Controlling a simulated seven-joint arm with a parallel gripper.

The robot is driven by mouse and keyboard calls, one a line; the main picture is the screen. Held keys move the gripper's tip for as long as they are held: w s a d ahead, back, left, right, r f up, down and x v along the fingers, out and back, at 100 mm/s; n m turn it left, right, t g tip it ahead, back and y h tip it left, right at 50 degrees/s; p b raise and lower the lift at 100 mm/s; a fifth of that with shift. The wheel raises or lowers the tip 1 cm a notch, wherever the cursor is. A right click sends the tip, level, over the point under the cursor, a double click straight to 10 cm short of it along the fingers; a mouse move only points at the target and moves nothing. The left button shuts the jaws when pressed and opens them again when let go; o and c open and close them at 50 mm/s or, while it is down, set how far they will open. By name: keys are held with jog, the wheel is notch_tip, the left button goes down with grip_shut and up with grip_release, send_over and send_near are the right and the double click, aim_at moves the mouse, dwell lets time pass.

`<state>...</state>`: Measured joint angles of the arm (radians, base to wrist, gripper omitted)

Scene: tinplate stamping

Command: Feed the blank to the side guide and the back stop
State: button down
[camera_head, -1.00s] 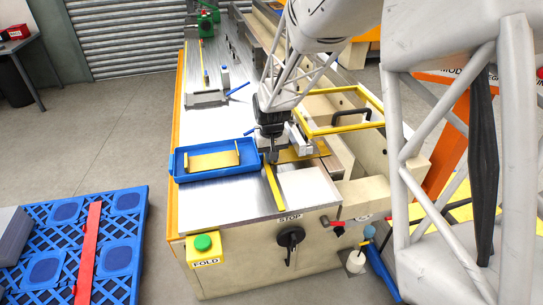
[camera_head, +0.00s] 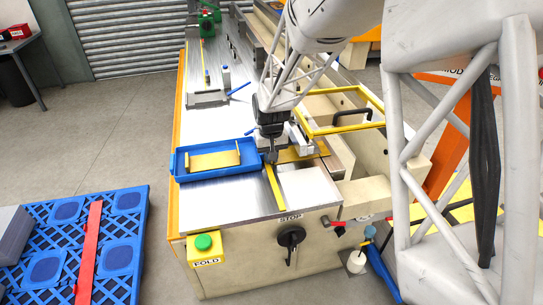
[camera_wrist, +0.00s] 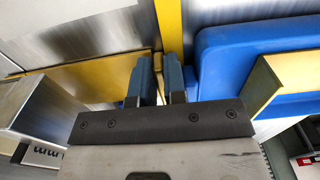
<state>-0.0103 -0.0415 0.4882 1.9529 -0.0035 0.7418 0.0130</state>
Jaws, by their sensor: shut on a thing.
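The gold blank (camera_head: 300,154) lies flat at the right edge of the metal bed, partly hidden by my gripper and arm; in the wrist view the blank (camera_wrist: 85,75) extends left from the fingers. My gripper (camera_head: 271,158) points down at its left end. In the wrist view my gripper (camera_wrist: 158,62) is shut on a small gold part at the blank's edge. A yellow strip (camera_head: 274,188), apparently the side guide, runs toward the front edge of the bed; its end (camera_wrist: 168,25) is close to the fingertips. I cannot make out the back stop or whether the blank touches it.
A blue tray (camera_head: 183,178) holding gold sheet stands just left of my gripper. A yellow frame (camera_head: 345,129) stands to the right. A grey block (camera_head: 207,97) is farther back. A STOP knob (camera_head: 291,237) and a green FOLD button (camera_head: 203,242) are at the front.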

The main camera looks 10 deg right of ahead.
aim_at(289, 205)
dwell(0.6)
jog(key=c, duration=1.1)
grip_release()
jog(key=shift+s+d, duration=0.2)
jog(key=shift+d, duration=0.1)
jog(key=s, duration=1.7)
jog(key=shift+s+d+r, duration=0.1)
jog(key=shift+s+r, duration=0.15)
jog(key=shift+s, duration=0.1)
notch_tip(289, 205, up, 4)
jog(key=shift+r, duration=0.25)
jog(key=shift+s+a, duration=0.3)
jog(key=shift+a, duration=0.8)
jog(key=shift+s+a, duration=0.3)
jog(key=shift+a, duration=0.75)
jog(key=shift+s+a, duration=0.3)
jog(key=shift+a, duration=0.8)
jog(key=s+a, duration=0.2)
jog(key=a, duration=0.3)
jog(key=shift+s+a, duration=0.3)
jog(key=shift+s, duration=0.05)
